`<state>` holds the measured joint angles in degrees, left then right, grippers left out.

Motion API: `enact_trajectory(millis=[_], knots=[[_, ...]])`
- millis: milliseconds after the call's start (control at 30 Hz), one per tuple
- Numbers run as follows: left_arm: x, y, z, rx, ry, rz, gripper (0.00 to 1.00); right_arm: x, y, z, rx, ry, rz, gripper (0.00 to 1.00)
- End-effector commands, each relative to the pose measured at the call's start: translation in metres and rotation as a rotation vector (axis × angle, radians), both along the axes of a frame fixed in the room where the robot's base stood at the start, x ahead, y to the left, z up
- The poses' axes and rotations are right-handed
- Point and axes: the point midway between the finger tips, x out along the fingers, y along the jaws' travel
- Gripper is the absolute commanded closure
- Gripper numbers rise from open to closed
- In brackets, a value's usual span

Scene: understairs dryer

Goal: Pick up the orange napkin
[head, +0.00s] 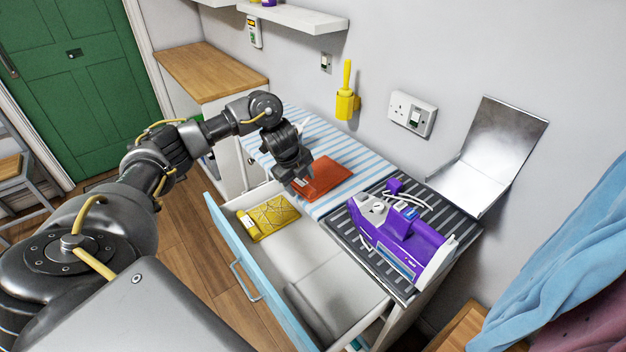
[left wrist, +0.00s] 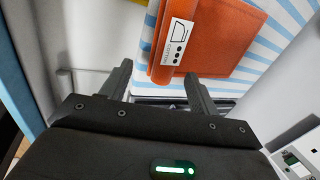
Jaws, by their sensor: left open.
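The orange napkin (head: 326,178) lies folded on the blue-and-white striped cloth on the countertop in the head view. It also shows in the left wrist view (left wrist: 222,38), with a white care label on its near folded edge. My left gripper (head: 297,182) is open and empty, beside the napkin's left edge. In the left wrist view the two fingers of my left gripper (left wrist: 158,80) point towards the labelled edge, with nothing between them. I cannot tell if a fingertip touches the napkin. My right gripper is not in view.
Below the counter, an open drawer (head: 254,260) with a pale blue front holds a yellow folded cloth (head: 268,217). The striped cloth (head: 290,120) has free room behind the napkin.

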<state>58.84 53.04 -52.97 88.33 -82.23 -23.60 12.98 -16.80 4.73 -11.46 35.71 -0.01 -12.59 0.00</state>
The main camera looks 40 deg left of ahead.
Motion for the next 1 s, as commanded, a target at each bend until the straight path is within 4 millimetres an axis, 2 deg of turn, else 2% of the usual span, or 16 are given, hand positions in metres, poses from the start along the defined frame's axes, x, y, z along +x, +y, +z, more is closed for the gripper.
enact_trajectory(millis=[233,533,900,1000], knots=[[0.013,-0.002,-0.03,-0.002,0.002,0.0,0.39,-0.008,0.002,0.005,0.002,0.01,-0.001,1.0],[0.015,-0.002,-0.034,-0.001,0.0,-0.001,0.4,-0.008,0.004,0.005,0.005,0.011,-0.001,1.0],[0.015,-0.003,-0.033,-0.001,-0.001,-0.001,0.87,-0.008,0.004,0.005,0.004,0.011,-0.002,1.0],[0.015,-0.003,-0.033,-0.001,-0.001,-0.001,0.87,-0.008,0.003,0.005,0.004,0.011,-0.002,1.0]])
